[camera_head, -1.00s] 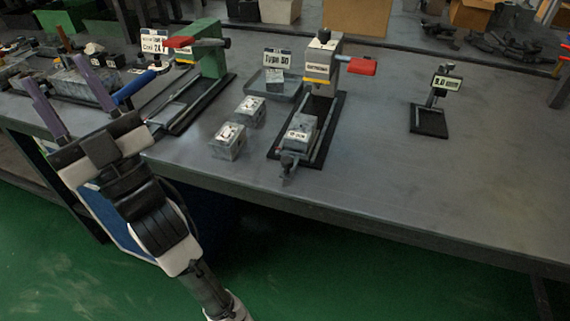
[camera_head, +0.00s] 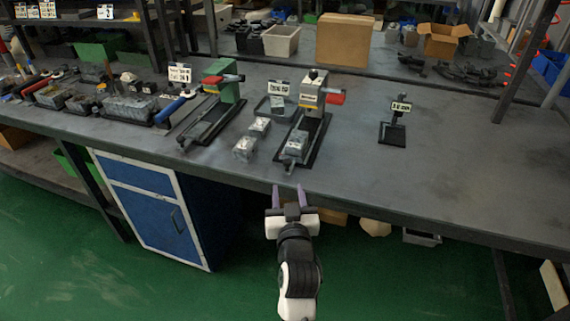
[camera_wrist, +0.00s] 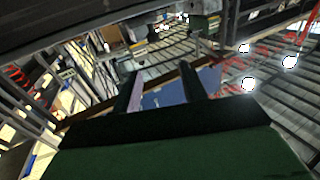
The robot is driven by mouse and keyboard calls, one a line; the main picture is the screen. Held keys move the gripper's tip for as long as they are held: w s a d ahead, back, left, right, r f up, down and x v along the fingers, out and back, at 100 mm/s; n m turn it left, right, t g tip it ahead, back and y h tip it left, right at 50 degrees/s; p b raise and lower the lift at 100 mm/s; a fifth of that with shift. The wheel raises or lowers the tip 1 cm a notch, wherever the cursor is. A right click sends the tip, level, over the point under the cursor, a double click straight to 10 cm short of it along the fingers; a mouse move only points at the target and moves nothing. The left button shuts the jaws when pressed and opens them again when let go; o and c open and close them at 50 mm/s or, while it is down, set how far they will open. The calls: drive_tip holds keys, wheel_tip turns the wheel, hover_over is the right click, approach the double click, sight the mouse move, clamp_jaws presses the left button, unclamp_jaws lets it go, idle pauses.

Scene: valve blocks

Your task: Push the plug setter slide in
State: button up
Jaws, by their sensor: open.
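The plug setter is most likely the grey press (camera_head: 312,96) with a red handle (camera_head: 335,97), on a black base (camera_head: 309,142) on the bench; its label is too small to read surely. Its slide carries a grey block (camera_head: 297,142) and sits at the front end of the base, toward the bench edge. My gripper (camera_head: 288,190) is open and empty, in front of the bench edge, below and apart from the slide. In the wrist view my two fingers (camera_wrist: 158,92) are spread with nothing between them; the plug setter is not recognisable there.
Two loose grey blocks (camera_head: 251,139) stand left of the press. A small labelled stand (camera_head: 393,128) is on the right. The bench's front edge (camera_head: 360,207) lies between my gripper and the press. The bench's right side is clear.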

sight(288, 164)
drive_tip(key=w+p, duration=0.1)
drive_tip(key=w, duration=0.3)
drive_tip(key=w+p, duration=0.1)
drive_tip(key=w, duration=0.4)
drive_tip(key=w+p, duration=0.1)
drive_tip(key=w, duration=0.3)
drive_tip(key=shift+w+a+f, duration=0.15)
drive_tip(key=shift+f, duration=0.25)
drive_tip(key=shift+c, duration=0.3)
clamp_jaws()
